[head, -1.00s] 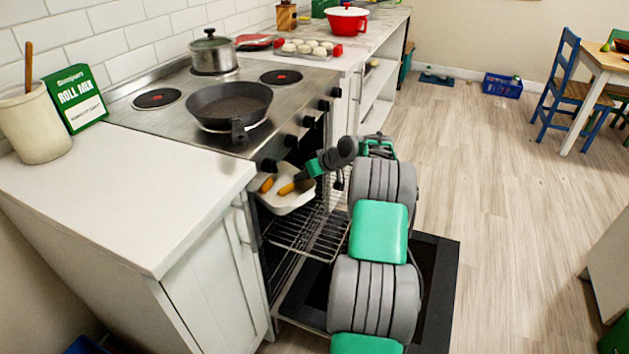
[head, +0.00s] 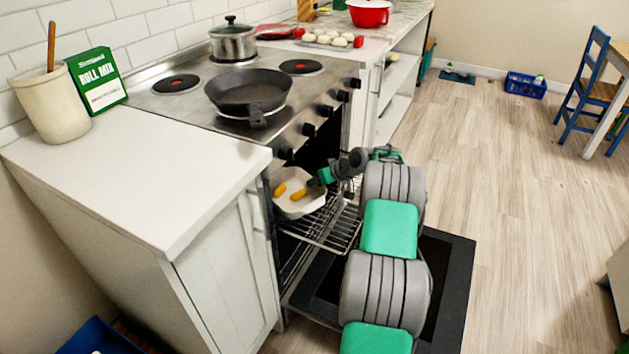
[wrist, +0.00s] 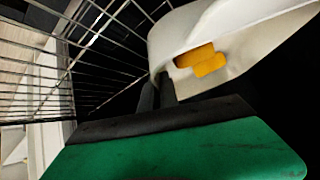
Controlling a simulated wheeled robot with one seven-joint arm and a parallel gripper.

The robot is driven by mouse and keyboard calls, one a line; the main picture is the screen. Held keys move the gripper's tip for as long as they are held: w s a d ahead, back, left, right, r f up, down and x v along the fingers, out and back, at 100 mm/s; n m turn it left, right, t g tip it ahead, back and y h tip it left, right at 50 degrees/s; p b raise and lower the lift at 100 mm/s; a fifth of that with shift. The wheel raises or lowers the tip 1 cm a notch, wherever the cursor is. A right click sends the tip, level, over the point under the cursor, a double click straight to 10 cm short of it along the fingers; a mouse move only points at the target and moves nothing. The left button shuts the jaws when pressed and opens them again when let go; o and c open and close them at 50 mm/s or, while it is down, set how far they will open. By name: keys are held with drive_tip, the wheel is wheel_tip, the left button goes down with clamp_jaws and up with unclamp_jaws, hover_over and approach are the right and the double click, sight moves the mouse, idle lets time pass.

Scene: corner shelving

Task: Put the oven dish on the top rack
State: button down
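The oven dish (head: 297,208) is white, with orange-yellow pieces in it. It is at the oven's open front, level or nearly so. My gripper (head: 316,183) is at the dish's right side, and its fingers look closed on the rim. In the wrist view, the dish (wrist: 230,30) fills the upper right, and the dark fingers (wrist: 158,92) meet its near edge. A wire rack (head: 335,232) lies just below the dish in the head view; I cannot tell whether they touch. Wire bars (wrist: 60,75) also show at left in the wrist view. The oven's inside is mostly hidden.
The oven door (head: 450,275) is folded down beneath my arm. A frying pan (head: 247,92) and a lidded pot (head: 233,42) stand on the stove. A white counter (head: 140,170) borders the oven at left. Open floor lies to the right.

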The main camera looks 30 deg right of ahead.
drive_tip(key=c, duration=2.1)
unclamp_jaws()
drive_tip(key=shift+f, duration=0.1)
drive_tip(key=o, duration=0.5)
drive_tip(key=shift+s+d+r, duration=0.1)
drive_tip(key=shift+s+r, duration=0.1)
drive_tip(key=shift+r, duration=0.2)
drive_tip(key=p+v, duration=0.1)
drive_tip(key=v, duration=1)
drive_tip(key=shift+s+p, duration=0.2)
drive_tip(key=shift+p, duration=0.2)
